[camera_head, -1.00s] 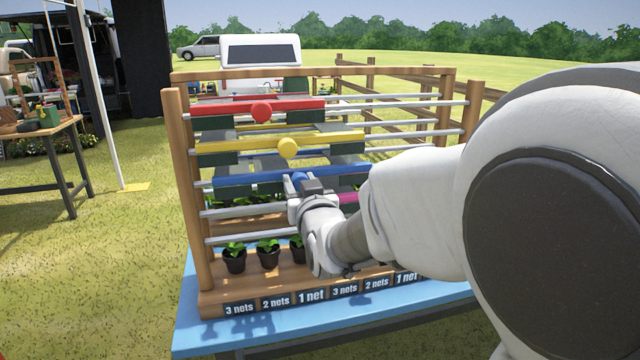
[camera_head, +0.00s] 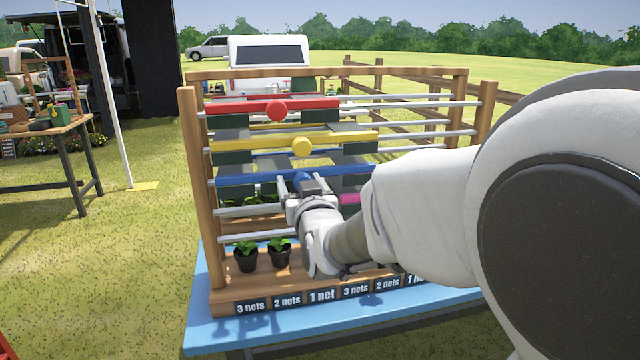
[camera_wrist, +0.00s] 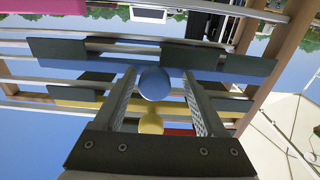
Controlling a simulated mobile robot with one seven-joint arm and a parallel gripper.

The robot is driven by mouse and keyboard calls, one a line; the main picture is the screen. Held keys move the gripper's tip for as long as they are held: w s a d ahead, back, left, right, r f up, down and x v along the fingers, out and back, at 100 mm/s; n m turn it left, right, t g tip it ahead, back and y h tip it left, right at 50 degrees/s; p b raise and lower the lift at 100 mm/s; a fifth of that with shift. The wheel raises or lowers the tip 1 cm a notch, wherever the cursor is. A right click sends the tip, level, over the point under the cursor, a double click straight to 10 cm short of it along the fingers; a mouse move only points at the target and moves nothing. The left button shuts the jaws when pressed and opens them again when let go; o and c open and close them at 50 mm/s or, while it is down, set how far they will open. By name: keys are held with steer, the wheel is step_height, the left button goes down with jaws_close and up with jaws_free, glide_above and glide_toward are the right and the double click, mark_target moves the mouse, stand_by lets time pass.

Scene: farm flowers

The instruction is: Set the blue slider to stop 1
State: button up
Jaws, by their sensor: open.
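The blue slider (camera_head: 250,179) is a blue bar with dark panels on the rack's rails, below the yellow slider (camera_head: 240,145). Its left end is close to the rack's left post. Its round blue knob (camera_wrist: 154,83) is between the two fingers of my gripper (camera_wrist: 158,73) in the wrist view. The fingers are apart, one on each side of the knob; I cannot tell whether either touches it. In the head view my gripper (camera_head: 304,187) is at the bar, hiding part of it and most of the knob.
The red slider (camera_head: 240,108) is above the yellow one. A magenta piece (camera_head: 350,198) shows just right of my gripper. Potted plants (camera_head: 280,252) stand on the rack's base, above a row of net labels (camera_head: 320,296). The blue table (camera_head: 215,335) carries the rack.

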steer(key=shift+s+d, duration=0.1)
steer(key=b+v, duration=0.5)
steer(key=v, duration=1.2)
steer(key=shift+s+r, duration=0.1)
